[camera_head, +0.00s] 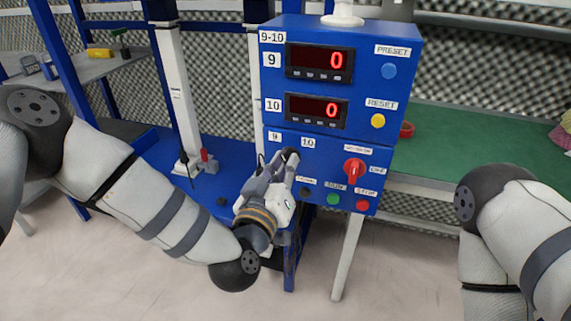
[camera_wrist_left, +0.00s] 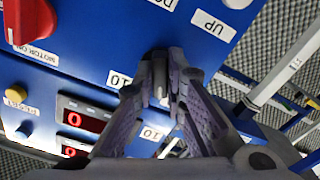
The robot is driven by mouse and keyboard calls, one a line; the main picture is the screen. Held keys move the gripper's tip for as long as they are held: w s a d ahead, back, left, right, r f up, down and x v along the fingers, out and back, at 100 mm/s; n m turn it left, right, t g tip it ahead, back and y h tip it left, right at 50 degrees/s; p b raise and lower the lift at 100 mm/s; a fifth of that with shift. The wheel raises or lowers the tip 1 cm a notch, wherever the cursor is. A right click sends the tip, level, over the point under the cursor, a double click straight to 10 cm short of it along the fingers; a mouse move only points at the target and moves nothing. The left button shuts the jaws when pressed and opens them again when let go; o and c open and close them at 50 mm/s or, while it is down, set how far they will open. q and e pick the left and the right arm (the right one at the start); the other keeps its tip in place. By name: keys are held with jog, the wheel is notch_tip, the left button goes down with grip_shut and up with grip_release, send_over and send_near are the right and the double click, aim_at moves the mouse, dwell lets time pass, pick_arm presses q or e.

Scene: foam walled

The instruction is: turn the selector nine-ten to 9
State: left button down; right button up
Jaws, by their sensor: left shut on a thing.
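The blue control box (camera_head: 330,130) stands in the middle of the head view. The selector nine-ten is on its lower left part, below the small labels 9 (camera_head: 274,136) and 10 (camera_head: 308,142). My left gripper (camera_head: 288,158) is at the selector and shut on it. My right gripper is out of view.
Right of the selector is a red switch (camera_head: 354,170), with a green button (camera_head: 333,198) and a red button (camera_head: 362,205) below. Two displays (camera_head: 320,62) read 0. A yellow button (camera_head: 377,121) and a blue button (camera_head: 389,71) are above. A green table (camera_head: 480,150) is at right.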

pick_arm(q)
jog(key=shift+n, duration=0.6)
jog(key=c, duration=1.6)
grip_release()
jog(key=shift+c, duration=0.2)
jog(key=v, duration=1.2)
